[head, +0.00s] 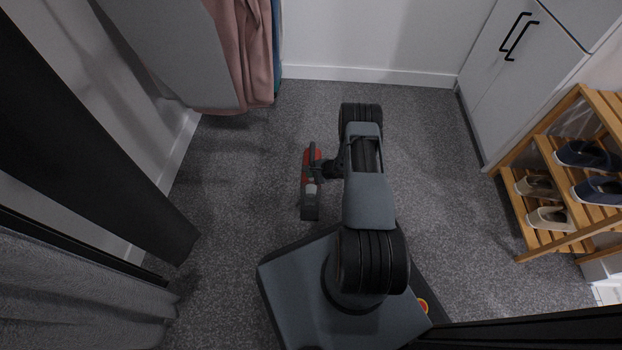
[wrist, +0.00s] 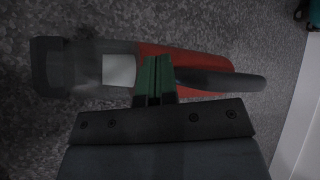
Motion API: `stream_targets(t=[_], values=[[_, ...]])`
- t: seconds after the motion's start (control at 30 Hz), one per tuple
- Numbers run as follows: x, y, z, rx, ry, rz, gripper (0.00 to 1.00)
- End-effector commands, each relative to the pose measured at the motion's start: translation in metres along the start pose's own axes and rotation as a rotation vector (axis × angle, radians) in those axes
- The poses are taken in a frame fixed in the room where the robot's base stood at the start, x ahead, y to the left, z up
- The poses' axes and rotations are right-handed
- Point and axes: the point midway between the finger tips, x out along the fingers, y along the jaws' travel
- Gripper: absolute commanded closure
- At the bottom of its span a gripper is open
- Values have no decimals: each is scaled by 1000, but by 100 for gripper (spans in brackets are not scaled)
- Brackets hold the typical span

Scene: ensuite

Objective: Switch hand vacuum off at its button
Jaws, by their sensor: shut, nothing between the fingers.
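The hand vacuum (head: 311,185) lies on the grey carpet, red and dark grey with a pale patch in its middle. My gripper (head: 325,170) is just right of it in the head view, at the end of my arm. In the wrist view the vacuum (wrist: 205,66) lies across the picture, its dark nozzle end at left and its dark handle at right. My gripper (wrist: 154,62) is shut and empty, its green fingertips over the vacuum's middle beside the pale patch. The fingers hide part of the body. I cannot make out the button or tell whether the tips touch.
A wooden shoe rack (head: 545,190) with several shoes stands at right, beside a white cabinet (head: 520,75). Hanging clothes (head: 243,50) are at upper left and a grey towel-like cloth (head: 75,285) at lower left. The carpet (head: 235,175) around the vacuum is clear.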

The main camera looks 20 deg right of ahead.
Motion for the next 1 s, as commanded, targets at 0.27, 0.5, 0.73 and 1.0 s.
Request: stream_targets(t=[0.27, 0.5, 0.73, 1.0], values=[[0, 0, 0, 0, 0, 0, 100], [1, 1, -1, 0, 0, 0, 100], [6, 5, -4, 0, 0, 0, 100], [6, 5, -4, 0, 0, 0, 100]])
